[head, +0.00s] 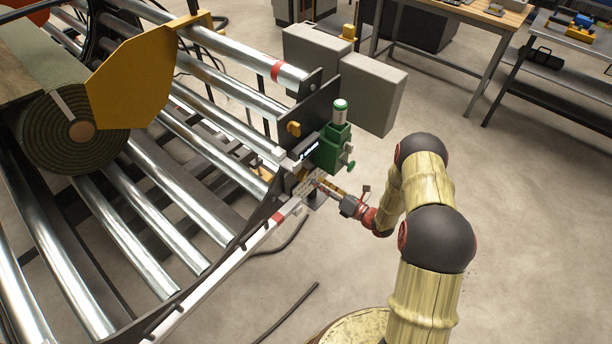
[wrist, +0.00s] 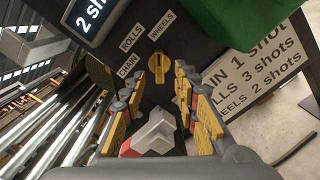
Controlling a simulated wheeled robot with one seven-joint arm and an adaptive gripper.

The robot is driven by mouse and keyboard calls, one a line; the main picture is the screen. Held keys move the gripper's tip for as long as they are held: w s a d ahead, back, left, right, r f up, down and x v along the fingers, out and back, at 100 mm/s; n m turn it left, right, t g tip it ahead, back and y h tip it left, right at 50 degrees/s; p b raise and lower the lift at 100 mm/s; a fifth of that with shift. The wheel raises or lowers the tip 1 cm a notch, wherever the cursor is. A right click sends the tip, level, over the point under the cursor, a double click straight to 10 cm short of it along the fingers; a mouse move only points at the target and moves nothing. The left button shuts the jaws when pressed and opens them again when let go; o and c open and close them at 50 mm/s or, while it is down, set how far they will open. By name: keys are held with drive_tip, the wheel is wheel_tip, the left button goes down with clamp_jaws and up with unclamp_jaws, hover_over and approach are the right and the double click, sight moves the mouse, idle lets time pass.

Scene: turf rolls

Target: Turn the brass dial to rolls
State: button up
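The brass dial (wrist: 157,68) is on a dark panel (wrist: 200,62). Its long grip stands about upright in the wrist view, roughly in line with the WHEELS label (wrist: 162,25) above it. The ROLLS label (wrist: 130,37) is up and left of the dial, and the CHAIN label (wrist: 127,66) is left of it. My gripper (wrist: 159,77) is open, with its yellow-padded fingers on either side of the dial and gaps showing. I cannot tell how far the tips are from the panel. In the head view my gripper (head: 324,187) is at the panel and the dial is not clear.
A display (wrist: 92,18) shows "2 sh", cut off. A sign (wrist: 262,75) lists chain 1, rolls 3 and wheels 2 shots. A green lubricator (head: 333,146) is close above my gripper. Shiny rollers (head: 150,230) with a turf roll (head: 70,130) lie left. Floor at right is open.

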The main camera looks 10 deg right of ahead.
sight(302, 174)
drive_tip(key=b+x, duration=0.1)
drive_tip(key=x, duration=0.5)
drive_tip(key=shift+w+a, duration=0.15)
drive_tip(key=shift+a, duration=0.05)
drive_tip(key=shift+c, duration=1)
clamp_jaws()
